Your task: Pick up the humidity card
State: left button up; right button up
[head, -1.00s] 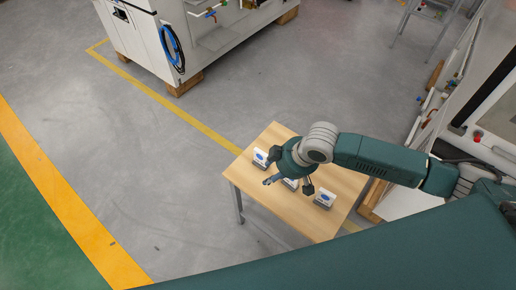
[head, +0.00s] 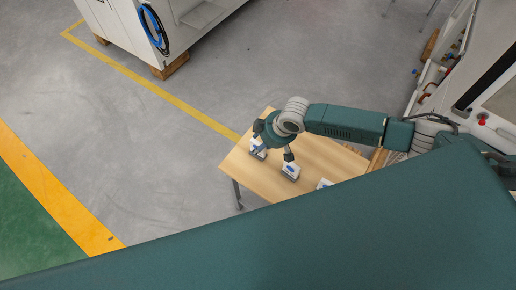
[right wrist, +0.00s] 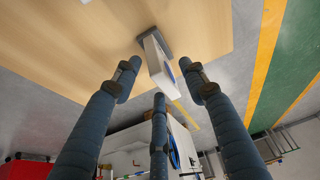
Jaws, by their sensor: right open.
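Three small white cards with blue marks stand in grey bases on the wooden table in the head view: a left card (head: 257,152), a middle card (head: 291,169) and a right card (head: 323,184), partly hidden by my body. I cannot read which is the humidity card. My right gripper (head: 271,146) is over the left part of the table, by the left card. In the right wrist view its three blue fingers (right wrist: 161,84) are spread open. A white card (right wrist: 155,62) in its grey base is just ahead between the fingertips, not gripped. My left gripper is not in view.
The wooden table (head: 250,178) has bare top around the cards. A white machine (head: 205,15) on wooden blocks stands at the back left. Another machine (head: 490,105) stands at the right. Grey floor is free left of the table.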

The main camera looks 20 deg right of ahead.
jog(key=shift+x, duration=1.05)
jog(key=shift+w+f, duration=0.15)
jog(key=c, duration=0.4)
grip_shut()
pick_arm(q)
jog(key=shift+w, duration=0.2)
